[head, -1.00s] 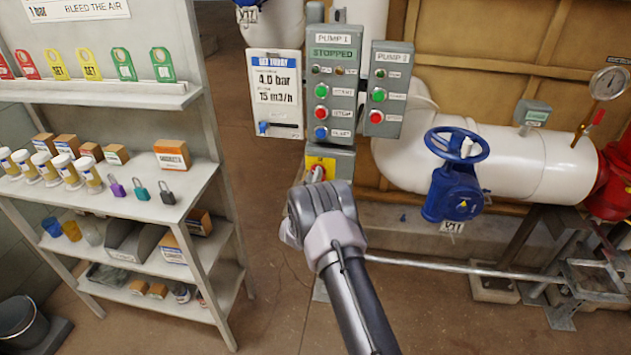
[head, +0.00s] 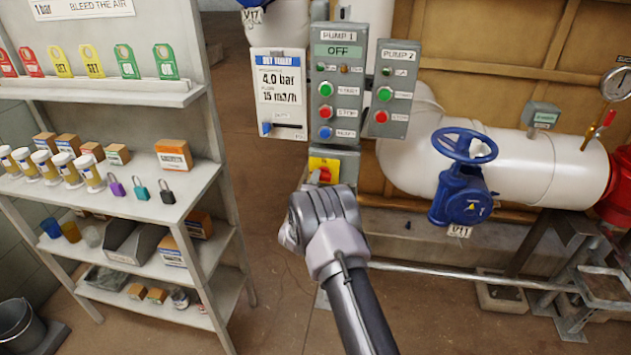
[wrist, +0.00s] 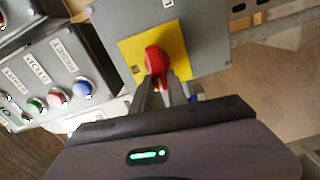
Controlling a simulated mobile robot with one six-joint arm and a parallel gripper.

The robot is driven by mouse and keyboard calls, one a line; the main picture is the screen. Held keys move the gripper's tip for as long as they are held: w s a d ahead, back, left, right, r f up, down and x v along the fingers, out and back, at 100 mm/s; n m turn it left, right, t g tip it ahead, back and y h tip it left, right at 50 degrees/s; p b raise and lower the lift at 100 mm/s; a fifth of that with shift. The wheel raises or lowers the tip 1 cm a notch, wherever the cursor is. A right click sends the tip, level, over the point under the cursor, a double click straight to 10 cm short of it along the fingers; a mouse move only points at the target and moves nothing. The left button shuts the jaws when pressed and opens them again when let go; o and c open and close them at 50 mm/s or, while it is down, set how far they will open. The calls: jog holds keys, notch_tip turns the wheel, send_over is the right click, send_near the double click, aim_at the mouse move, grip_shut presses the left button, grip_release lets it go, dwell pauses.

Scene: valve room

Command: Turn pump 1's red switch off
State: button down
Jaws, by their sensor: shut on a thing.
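Pump 1's red switch (wrist: 157,62) is a red rotary handle on a yellow plate (wrist: 180,45), set on a grey box. In the head view the switch (head: 324,174) shows just above my wrist, below the pump 1 panel (head: 337,85). My gripper (wrist: 160,78) is shut on the red handle, one finger on each side. In the head view my wrist hides the fingers and the lower part of the switch. The pump 1 panel's display reads OFF. Its green, red and blue buttons sit above the switch.
The pump 2 panel (head: 391,90) stands right of pump 1's. A blue handwheel valve (head: 464,170) sits on the white pipe (head: 545,165) to the right. A shelf rack (head: 120,200) with tags, bottles and padlocks stands at the left.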

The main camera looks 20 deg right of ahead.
jog(key=shift+f+n, duration=0.1)
jog(key=shift+n, duration=0.5)
jog(key=c, duration=1.3)
grip_release()
jog(key=p+v, duration=0.3)
jog(key=v, duration=1.4)
jog(key=shift+s+p, duration=0.2)
jog(key=shift+p, duration=0.2)
jog(key=shift+a, duration=0.15)
